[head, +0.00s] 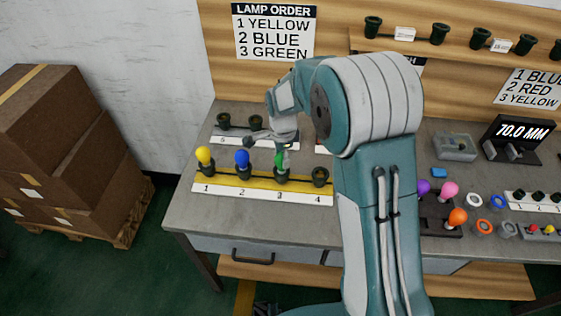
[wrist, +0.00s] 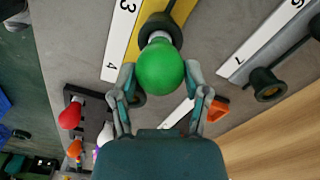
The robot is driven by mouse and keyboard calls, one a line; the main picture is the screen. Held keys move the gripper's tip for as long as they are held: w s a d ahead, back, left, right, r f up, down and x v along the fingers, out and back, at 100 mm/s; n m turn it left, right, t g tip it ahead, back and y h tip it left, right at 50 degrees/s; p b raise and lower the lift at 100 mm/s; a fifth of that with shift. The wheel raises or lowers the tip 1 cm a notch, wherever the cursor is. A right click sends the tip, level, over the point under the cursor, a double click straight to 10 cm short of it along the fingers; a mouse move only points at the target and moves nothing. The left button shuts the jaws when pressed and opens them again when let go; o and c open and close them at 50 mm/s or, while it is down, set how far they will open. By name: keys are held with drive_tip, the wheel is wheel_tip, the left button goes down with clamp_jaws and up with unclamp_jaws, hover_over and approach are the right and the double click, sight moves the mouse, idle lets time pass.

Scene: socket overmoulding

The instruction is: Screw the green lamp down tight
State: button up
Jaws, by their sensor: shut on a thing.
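The green lamp (wrist: 160,68) is between the two fingers of my gripper (wrist: 160,80), which is shut on it. A yellow lamp (head: 204,156) stands in socket 1 and a blue lamp (head: 242,158) in socket 2. Socket 4 (head: 320,176) is empty.
The sockets stand on a yellow strip (head: 222,178) with a numbered white front. Behind it is another row with dark sockets (head: 224,121). Loose coloured lamps (head: 457,216) stand in a dark holder at the right. A sign (head: 273,31) reads yellow, blue, green.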

drive_tip(key=m, duration=0.4)
drive_tip(key=shift+m, duration=0.3)
drive_tip(key=o, duration=1.1)
drive_tip(key=shift+c, duration=0.2)
